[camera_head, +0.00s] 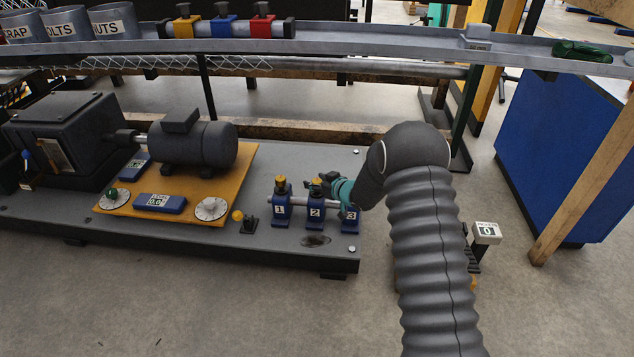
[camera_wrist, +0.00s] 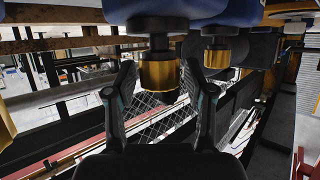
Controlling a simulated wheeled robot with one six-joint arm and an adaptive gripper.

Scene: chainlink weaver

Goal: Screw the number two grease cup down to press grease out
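The number two grease cup (camera_head: 316,181) has a brass cap and stands on a blue block marked 2 (camera_head: 315,213), between blocks 1 (camera_head: 281,210) and 3 (camera_head: 350,217). My gripper (camera_head: 327,179) is right beside it, coming in from the right. In the wrist view a knurled brass cap (camera_wrist: 159,73) under a blue body lies between my two fingers (camera_wrist: 157,80). It looks like the middle of three caps. The fingers stand apart, with a small gap visible on each side of the cap. The number is not readable there. The cup of block 3 is hidden by my arm.
Another brass cap (camera_wrist: 217,56) is close to my right finger, and one (camera_wrist: 5,125) is at the left edge. A motor (camera_head: 193,146) on a yellow plate stands left of the cups. A long shelf (camera_head: 350,45) runs above and behind.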

